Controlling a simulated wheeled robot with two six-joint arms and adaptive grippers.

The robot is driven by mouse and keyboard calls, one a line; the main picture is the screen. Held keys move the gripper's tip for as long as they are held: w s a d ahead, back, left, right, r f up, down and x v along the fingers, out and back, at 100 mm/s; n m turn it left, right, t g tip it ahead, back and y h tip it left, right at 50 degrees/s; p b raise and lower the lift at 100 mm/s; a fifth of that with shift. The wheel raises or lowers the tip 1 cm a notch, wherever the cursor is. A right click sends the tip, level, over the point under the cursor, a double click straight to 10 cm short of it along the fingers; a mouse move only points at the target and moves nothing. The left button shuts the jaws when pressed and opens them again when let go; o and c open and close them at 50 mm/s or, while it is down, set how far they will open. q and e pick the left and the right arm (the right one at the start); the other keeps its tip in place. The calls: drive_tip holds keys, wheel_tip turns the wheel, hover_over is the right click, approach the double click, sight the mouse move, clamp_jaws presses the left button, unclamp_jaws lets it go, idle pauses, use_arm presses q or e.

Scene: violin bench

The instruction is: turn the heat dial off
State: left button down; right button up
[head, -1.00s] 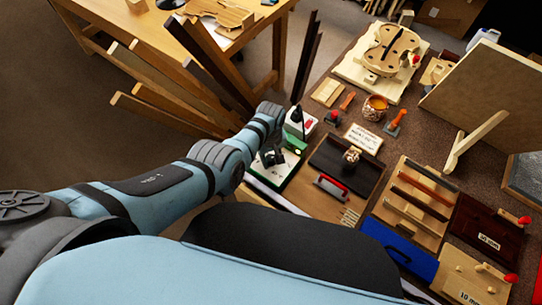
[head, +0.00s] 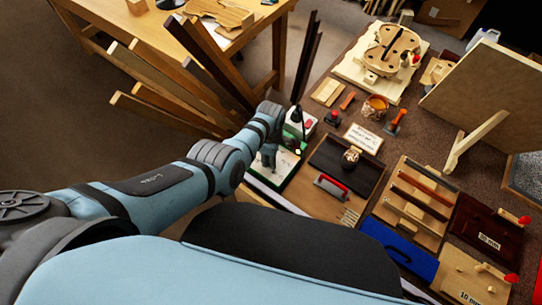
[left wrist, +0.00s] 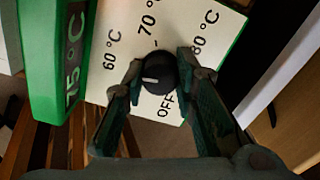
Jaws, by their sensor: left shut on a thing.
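The heat dial (left wrist: 160,74) is a dark round knob with a short white mark, on a cream panel (left wrist: 112,85) printed 60 °C, 70 °C, 80 °C and OFF. In the left wrist view the mark points to the left, between the 60 °C and OFF labels. My left gripper (left wrist: 161,68) is shut on the dial, one finger on each side; it also shows over the panel in the head view (head: 268,156). The fingers hide parts of the dial's sides. My right gripper is out of view.
A green block (left wrist: 62,60) reading 75 °C stands beside the panel. A dark tray (head: 325,150), a glue pot (head: 375,107) and a blue case (head: 398,248) lie to the right. Long wooden boards (head: 170,119) lean close behind my left arm.

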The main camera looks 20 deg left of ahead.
use_arm(q)
drive_tip(key=n, duration=0.5)
drive_tip(key=shift+n, duration=2.5)
drive_tip(key=c, duration=1.3)
unclamp_jaws()
drive_tip(key=shift+r, duration=0.15)
